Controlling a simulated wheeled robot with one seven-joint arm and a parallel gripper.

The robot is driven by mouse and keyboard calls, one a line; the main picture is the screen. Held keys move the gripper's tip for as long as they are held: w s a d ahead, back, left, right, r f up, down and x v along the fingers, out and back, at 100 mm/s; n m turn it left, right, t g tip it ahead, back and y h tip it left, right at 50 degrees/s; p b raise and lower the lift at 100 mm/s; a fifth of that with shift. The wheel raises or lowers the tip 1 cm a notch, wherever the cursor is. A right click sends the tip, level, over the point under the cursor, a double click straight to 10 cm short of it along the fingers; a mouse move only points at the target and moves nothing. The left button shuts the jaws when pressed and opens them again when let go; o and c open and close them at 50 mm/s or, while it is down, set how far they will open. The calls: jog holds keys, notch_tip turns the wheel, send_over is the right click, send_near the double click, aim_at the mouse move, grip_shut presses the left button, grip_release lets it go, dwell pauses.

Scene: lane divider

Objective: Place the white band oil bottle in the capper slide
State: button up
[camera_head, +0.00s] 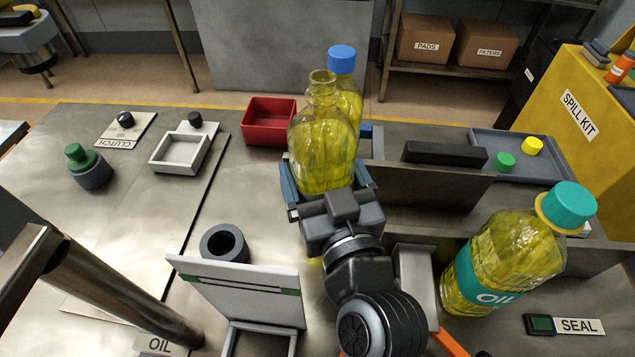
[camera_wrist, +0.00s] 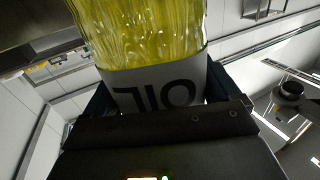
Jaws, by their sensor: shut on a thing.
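My gripper (camera_head: 330,185) is shut on an uncapped clear bottle of yellow oil (camera_head: 322,140), holding it upright over the bench. In the wrist view this bottle (camera_wrist: 140,35) shows a white band with OIL on it, inverted, between the fingers (camera_wrist: 155,95). In the head view my gripper hides the band and the bottle's base. No label names the capper slide, so I cannot tell which fixture it is. A shallow white square tray (camera_head: 158,165) with a black knob lies to the left, clear of the bottle.
A blue-capped bottle (camera_head: 341,60) stands behind the held one. A red bin (camera_head: 268,128), grey ring (camera_head: 224,244) and white upright panel (camera_head: 240,285) are left.

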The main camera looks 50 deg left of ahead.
jog(key=shift+w+a+f, duration=0.1)
jog(key=shift+a+f, duration=0.15)
jog(key=shift+f, duration=0.85)
jog(key=shift+w+a+f, duration=0.1)
jog(key=shift+a+f, duration=0.15)
jog(key=shift+f, duration=0.85)
jog(key=shift+f+b, duration=0.15)
jog(key=shift+b, duration=0.3)
jog(key=o, duration=1.5)
